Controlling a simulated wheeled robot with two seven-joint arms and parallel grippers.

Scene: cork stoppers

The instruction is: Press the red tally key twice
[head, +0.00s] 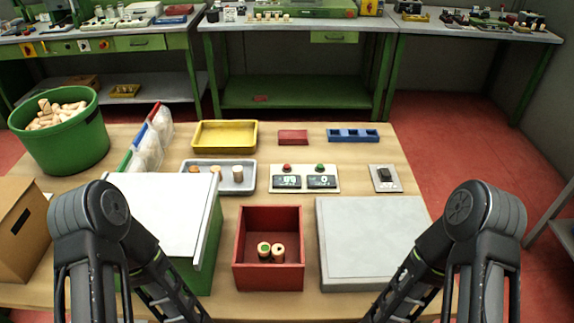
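The red tally key (287,168) is a small red button on the top left of a pale counter panel (305,190) in the middle of the table. A green key (320,167) sits to its right. Below the keys are two dark displays; the right display (322,182) seems to read 0, and the left display (286,182) is too small to read surely. Nothing covers the red key. My arms show at the lower left and lower right, well apart from the panel. Neither gripper's fingertips can be made out; they seem to lie below the picture's edge.
A red box (242,263) with two corks stands in front of the panel. A white-topped green box (207,240) and a grey slab (325,245) flank it. A grey tray (246,187) with corks is left of the panel, a black switch (385,174) right.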

